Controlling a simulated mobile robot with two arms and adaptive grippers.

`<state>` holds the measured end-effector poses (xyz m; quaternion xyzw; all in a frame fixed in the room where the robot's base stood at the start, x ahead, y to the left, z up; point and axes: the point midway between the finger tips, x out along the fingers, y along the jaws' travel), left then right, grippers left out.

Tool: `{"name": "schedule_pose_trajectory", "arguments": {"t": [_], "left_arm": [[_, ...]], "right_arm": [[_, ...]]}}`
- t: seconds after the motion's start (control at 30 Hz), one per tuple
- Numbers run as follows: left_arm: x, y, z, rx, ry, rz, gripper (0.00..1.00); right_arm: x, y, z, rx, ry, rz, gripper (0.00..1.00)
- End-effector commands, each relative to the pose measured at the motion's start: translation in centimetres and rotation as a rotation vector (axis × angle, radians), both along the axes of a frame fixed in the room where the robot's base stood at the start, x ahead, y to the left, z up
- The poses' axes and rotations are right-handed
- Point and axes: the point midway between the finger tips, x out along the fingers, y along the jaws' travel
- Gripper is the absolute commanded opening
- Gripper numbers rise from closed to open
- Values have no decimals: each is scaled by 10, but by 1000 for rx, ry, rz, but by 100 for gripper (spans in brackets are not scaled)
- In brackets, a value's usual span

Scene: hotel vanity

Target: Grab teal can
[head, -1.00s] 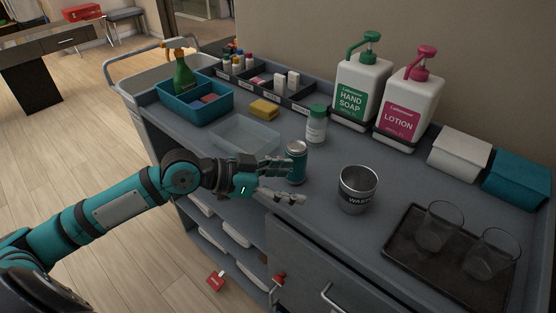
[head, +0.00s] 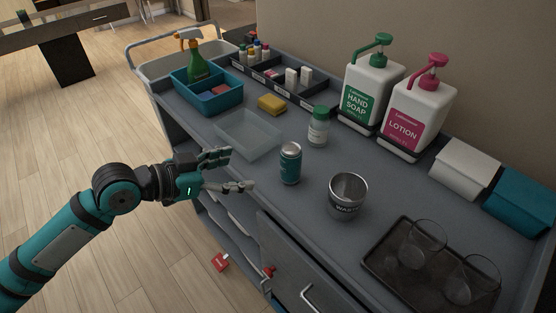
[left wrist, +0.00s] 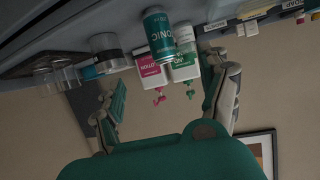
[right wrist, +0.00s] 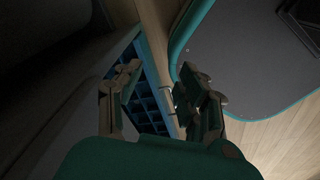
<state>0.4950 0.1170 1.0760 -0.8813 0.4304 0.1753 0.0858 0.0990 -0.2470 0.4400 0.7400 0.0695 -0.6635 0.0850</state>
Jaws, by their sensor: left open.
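The teal can (head: 290,163) stands upright on the grey cart top, left of the metal waste cup (head: 347,197). My left gripper (head: 238,170) is open and empty, to the left of the can and apart from it, its fingers pointing toward it. In the left wrist view, the can (left wrist: 159,36) shows upside down beyond the spread fingers (left wrist: 165,92). My right gripper (right wrist: 160,88) shows only in the right wrist view, its fingers apart with nothing between them.
A white bottle with a green cap (head: 318,127) stands behind the can. A clear tray (head: 248,135) lies behind and left. Hand soap (head: 370,90) and lotion (head: 416,110) stand at the back. A dark tray (head: 385,275) with glasses is at the front right.

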Motion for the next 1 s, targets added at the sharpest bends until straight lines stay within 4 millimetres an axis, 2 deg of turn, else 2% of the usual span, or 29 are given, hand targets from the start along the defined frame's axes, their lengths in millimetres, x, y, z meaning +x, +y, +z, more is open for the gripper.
{"name": "schedule_pose_trajectory", "arguments": {"t": [0.27,0.5,0.77,1.0], "left_arm": [[33,-44,-18,-6,3,0,77],[58,-75,-36,-4,1,0,77],[69,-87,-43,-1,1,1,77],[90,-110,-55,-2,1,0,77]], "right_arm": [[-24,21,19,25,34,-6,40],[-18,17,30,20,26,-3,40],[-10,11,37,13,14,-3,40],[-11,10,52,12,14,-3,40]]}}
